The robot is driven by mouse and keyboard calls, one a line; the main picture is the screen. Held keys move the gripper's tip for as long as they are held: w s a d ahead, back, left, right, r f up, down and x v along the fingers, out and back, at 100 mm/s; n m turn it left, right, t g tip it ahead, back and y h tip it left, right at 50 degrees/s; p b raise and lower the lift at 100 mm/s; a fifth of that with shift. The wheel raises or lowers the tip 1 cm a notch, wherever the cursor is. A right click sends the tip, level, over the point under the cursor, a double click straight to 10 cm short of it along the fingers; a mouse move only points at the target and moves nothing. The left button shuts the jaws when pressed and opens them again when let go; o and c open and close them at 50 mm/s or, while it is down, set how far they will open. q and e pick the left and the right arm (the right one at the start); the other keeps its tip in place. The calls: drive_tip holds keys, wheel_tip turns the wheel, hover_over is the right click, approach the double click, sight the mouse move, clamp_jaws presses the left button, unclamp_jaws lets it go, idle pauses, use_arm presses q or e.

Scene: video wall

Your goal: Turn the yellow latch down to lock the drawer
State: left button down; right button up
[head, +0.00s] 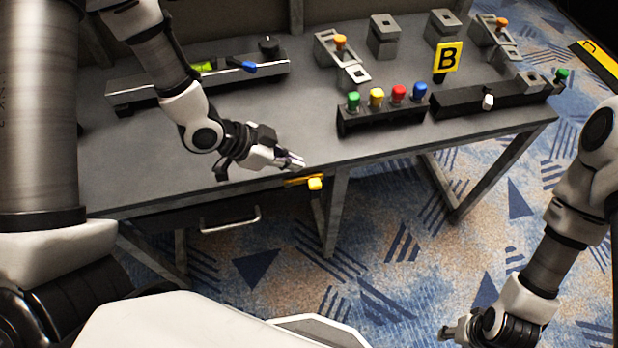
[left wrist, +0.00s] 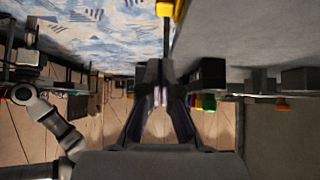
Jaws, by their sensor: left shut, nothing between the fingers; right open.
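The yellow latch (head: 314,183) sits at the front edge of the grey table, to the right of the drawer. Its arm lies roughly level, with a knob at its right end. The drawer (head: 205,219) is under the table top, with a metal handle (head: 231,222), and looks shut. My left gripper (head: 299,161) is shut and empty, just above the table's front edge, close above the latch. In the left wrist view a yellow part (left wrist: 172,8) shows at the top edge, beyond the fingers (left wrist: 160,97). My right gripper (head: 446,333) is open, low at the bottom right, away from the table.
The table middle is clear. Carpet (head: 400,220) lies in front.

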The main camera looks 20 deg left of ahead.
use_arm(q)
hover_over(320, 183)
drive_tip(key=s+a, duration=0.1)
drive_tip(key=a, duration=0.1)
drive_tip(key=f, duration=0.4)
drive_tip(key=shift+s+f, duration=0.2)
drive_tip(key=shift+f, duration=0.05)
wheel_tip(320, 183, down, 2)
drive_tip(key=shift+f, duration=0.25)
drive_tip(key=shift+a+f, duration=0.15)
drive_tip(key=shift+f, duration=0.3)
